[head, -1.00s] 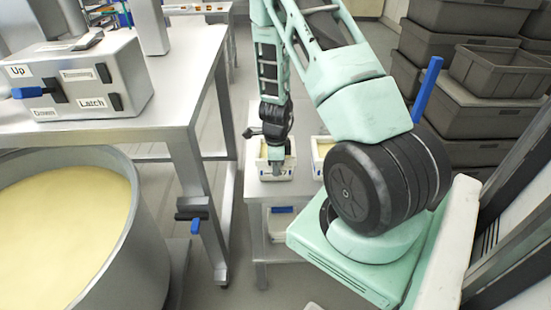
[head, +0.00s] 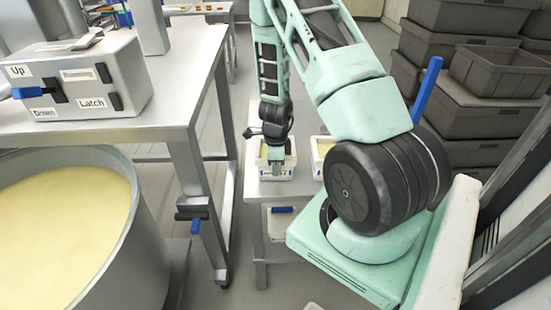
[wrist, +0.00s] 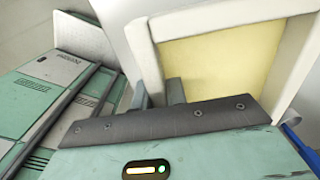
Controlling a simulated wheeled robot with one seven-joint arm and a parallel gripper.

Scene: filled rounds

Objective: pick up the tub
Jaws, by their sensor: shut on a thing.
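A white tub (head: 280,173) with pale yellow contents stands on a low metal table in the head view. In the wrist view the tub (wrist: 140,48) fills the upper right, its pale rim and yellow inside showing. My gripper (head: 275,168) is at the tub's near side and shut on its wall. In the wrist view the grey fingers of my gripper (wrist: 162,92) sit at the tub's near corner. The fingertips are partly hidden. I cannot tell whether the tub is clear of the table.
A second tub (head: 321,149) stands just right, partly behind my arm. The low table (head: 254,188) has a shelf below. A large vat (head: 145,235) of yellow liquid and a steel workbench (head: 190,105) are left. Grey crates (head: 480,125) are stacked right.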

